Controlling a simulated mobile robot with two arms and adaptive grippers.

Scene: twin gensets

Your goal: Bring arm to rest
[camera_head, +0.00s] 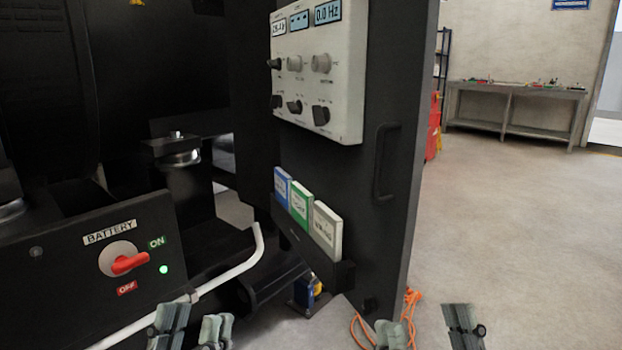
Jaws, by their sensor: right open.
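My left gripper (192,328) shows at the bottom edge, left of centre. Its two fingers point up and stand apart, with nothing between them. My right gripper (428,328) shows at the bottom edge, right of centre. Its fingers are wide apart and empty, with the floor behind them. Only the finger ends of both grippers show; the rest of both arms is out of view. The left gripper appears below the battery switch panel and the white pipe (232,269) in the picture. I cannot tell whether it touches anything.
A black genset with a red battery switch (129,263) and a lit green lamp (164,269) fills the left. A dark panel door (408,200) carries a control box (345,85) and several booklets. An orange cable (408,305) lies on the floor. The right floor is clear before a bench (515,92).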

